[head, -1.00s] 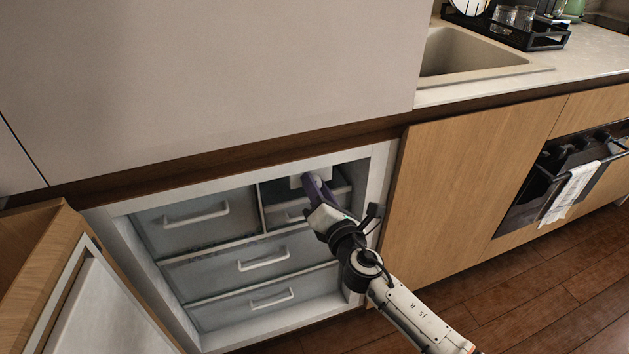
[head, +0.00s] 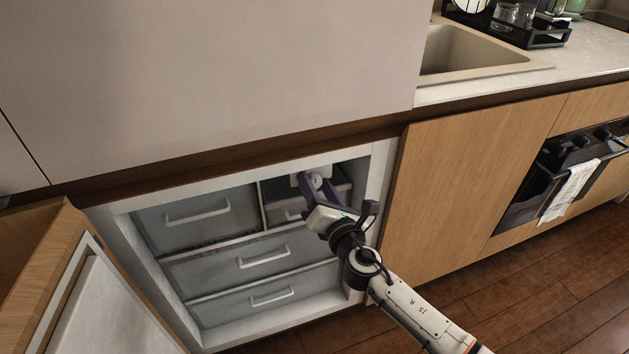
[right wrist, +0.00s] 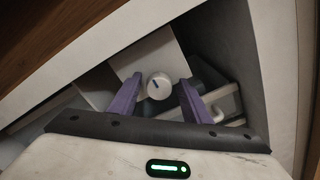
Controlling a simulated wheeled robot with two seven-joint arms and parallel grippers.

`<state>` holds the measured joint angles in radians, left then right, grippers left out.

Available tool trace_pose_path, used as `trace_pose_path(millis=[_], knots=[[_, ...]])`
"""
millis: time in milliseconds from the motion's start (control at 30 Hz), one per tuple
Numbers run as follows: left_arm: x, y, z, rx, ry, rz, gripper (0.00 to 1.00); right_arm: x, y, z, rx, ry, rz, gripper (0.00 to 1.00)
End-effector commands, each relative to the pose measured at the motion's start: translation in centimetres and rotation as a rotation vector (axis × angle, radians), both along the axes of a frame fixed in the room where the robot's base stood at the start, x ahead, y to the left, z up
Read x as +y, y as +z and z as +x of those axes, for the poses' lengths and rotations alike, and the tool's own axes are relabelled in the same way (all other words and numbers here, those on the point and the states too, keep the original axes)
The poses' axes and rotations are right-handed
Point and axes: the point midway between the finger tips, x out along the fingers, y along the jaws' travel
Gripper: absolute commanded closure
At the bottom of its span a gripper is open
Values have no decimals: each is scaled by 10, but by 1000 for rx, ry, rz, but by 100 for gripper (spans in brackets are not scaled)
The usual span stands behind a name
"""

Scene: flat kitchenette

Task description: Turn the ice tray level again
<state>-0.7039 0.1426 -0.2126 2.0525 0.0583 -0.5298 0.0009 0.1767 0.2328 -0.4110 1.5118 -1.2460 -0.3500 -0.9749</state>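A white round knob (right wrist: 158,85) with a dark mark shows in the right wrist view, in front of a white housing (right wrist: 140,60) in the freezer's upper right compartment. The knob also shows in the head view (head: 316,180). A dark grey piece (right wrist: 207,75) behind it may be the ice tray; most of it is hidden and I cannot tell its tilt. My right gripper (head: 317,190) is open, its purple fingers (right wrist: 160,98) on either side of the knob with visible gaps. It holds nothing. My left gripper is not in view.
The freezer has drawers with white handles (head: 264,257) left of and below the compartment. Its open door (head: 95,305) stands at the left. A closed wooden cabinet front (head: 465,175) borders the right. The compartment's side wall (right wrist: 240,60) is close to the gripper.

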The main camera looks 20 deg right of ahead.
Motion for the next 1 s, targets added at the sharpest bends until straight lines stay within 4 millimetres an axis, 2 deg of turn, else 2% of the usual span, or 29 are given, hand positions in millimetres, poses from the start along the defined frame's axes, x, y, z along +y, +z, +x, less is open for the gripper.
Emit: trace_pose_path(millis=[367, 467, 800, 1000], knots=[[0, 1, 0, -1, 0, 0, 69, 0, 1, -4, -1, 0, 3, 54], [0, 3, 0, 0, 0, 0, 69, -1, 1, -17, 0, 1, 2, 54], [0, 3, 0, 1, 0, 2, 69, -3, 0, -82, 2, 1, 2, 54], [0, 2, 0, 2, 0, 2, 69, -4, 0, -101, 0, 0, 1, 54]])
